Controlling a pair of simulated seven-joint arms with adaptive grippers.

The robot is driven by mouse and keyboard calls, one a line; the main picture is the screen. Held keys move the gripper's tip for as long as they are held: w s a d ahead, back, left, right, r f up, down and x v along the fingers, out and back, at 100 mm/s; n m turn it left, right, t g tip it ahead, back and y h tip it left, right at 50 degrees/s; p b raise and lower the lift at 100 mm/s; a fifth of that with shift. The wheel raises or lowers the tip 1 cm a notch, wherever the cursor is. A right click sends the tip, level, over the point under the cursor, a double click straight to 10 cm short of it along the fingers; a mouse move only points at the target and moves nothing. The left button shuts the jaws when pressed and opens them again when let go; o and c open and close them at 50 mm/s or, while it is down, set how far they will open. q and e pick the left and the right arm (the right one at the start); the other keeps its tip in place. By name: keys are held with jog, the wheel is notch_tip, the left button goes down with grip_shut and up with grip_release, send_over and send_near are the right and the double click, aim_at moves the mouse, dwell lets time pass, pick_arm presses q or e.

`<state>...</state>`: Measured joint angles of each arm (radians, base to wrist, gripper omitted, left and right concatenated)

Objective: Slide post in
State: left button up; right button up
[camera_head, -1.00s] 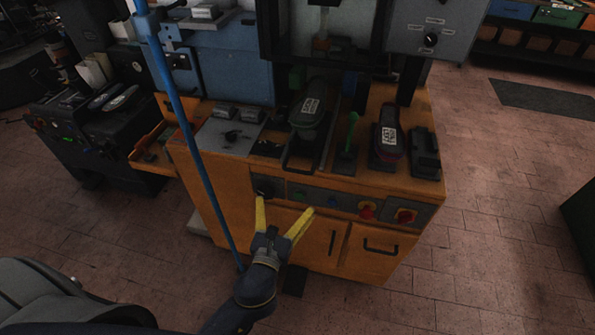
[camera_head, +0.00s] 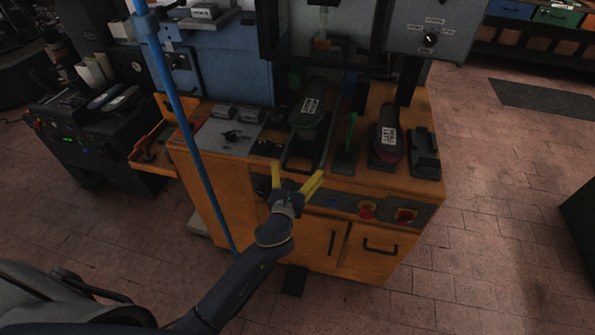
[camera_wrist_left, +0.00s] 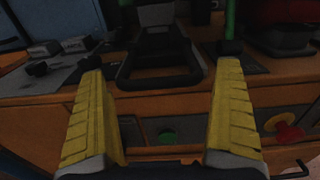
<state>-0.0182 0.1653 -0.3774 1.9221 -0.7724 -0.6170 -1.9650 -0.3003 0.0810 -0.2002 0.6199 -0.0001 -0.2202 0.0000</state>
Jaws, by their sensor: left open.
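My left gripper (camera_head: 297,180) is open and empty, its two yellow fingers spread in front of the orange cabinet's upper front edge. A black loop handle (camera_head: 300,161) lies just beyond the fingertips, at the front of a slide that carries a dark shoe form (camera_head: 309,112) with a white label. In the left wrist view the loop handle (camera_wrist_left: 160,83) shows between and beyond the fingers (camera_wrist_left: 160,85), apart from them. My right gripper is not in view.
A green lever (camera_head: 351,131) stands right of the slide, and a second labelled shoe form (camera_head: 388,137) sits further right. The orange cabinet (camera_head: 312,235) has red knobs (camera_head: 366,209) on its front panel. A blue pole (camera_head: 182,120) stands at the left.

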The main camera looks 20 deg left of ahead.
pick_arm(q)
jog(key=shift+w, duration=0.1)
grip_shut()
dwell(0.9)
jog(key=shift+f, duration=0.1)
dwell(0.6)
